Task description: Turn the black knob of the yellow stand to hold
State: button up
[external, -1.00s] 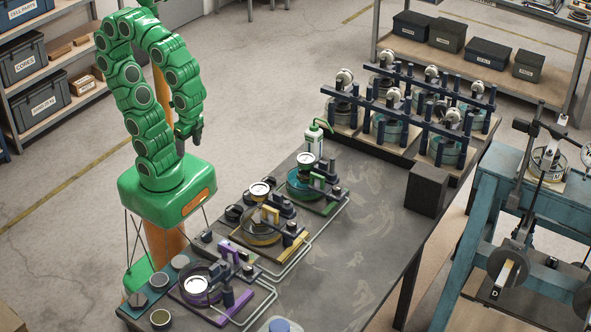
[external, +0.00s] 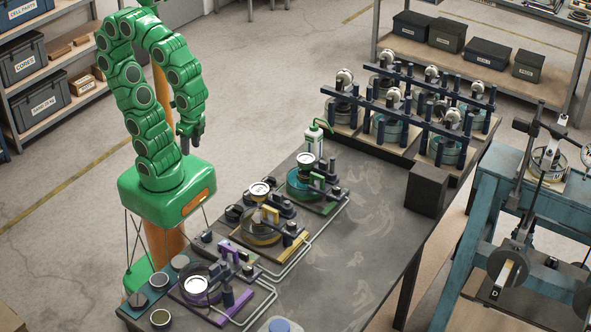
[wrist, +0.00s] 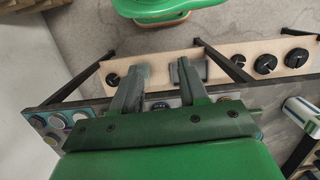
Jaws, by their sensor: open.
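The yellow stand (external: 290,252) is the middle one of three similar stands along the near side of the dark bench. It carries a round glass vessel, a white-faced gauge (external: 260,190) and a yellow upright block. A black knob (external: 234,213) appears at its left edge; its setting is too small to read. My gripper (external: 190,145) hangs pointing down, above and to the left of the stands, well apart from the yellow one. In the wrist view my gripper (wrist: 165,72) has its two fingers apart with nothing held between them. The yellow stand cannot be made out there.
A purple stand (external: 228,298) is nearer and a green stand (external: 318,203) farther along the bench (external: 350,270). A white bottle with a green spout (external: 314,140) stands behind the green one. A dark block (external: 427,190) sits at the right edge. The bench middle is clear.

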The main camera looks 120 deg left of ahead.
jog(key=w+r+n, duration=0.4)
jog(key=w+n, duration=0.1)
jog(key=w, duration=0.8)
jog(key=n+t, duration=0.2)
jog(key=n, duration=1)
send_near(292, 223)
jog(key=shift+s+a+f, duration=0.15)
jog(key=shift+s+f, duration=0.05)
jog(key=shift+f, duration=0.1)
jog(key=shift+w+f+n, duration=0.3)
notch_tip(292, 223, down, 7)
jog(key=shift+f, duration=0.25)
grip_shut()
